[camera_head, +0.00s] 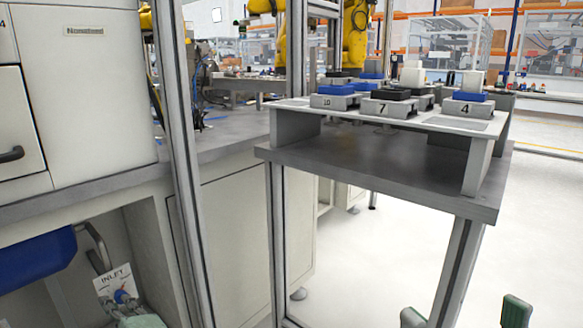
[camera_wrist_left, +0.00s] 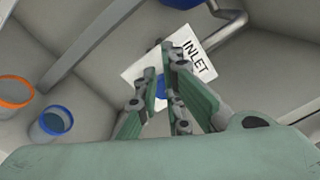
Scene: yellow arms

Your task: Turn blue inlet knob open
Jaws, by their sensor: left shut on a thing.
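The blue inlet knob (camera_head: 121,296) is at the lower left of the head view, in the open space under the counter, in front of a white INLET label (camera_head: 113,280). In the left wrist view the knob (camera_wrist_left: 161,88) shows partly between my fingers, with the label (camera_wrist_left: 195,57) behind it. My left gripper (camera_head: 130,305) is shut on the knob, and the fingers hide much of it. It also shows in the left wrist view (camera_wrist_left: 160,75). My right gripper (camera_head: 464,312) shows only as two green fingertips, wide apart and empty, at the bottom edge.
A grey metal pipe (camera_head: 96,243) runs beside the label. A blue cylinder (camera_head: 35,262) is at the left. A metal post (camera_head: 180,150) stands right of the knob. A table (camera_head: 390,178) with numbered blocks stands at the right. The floor beyond is clear.

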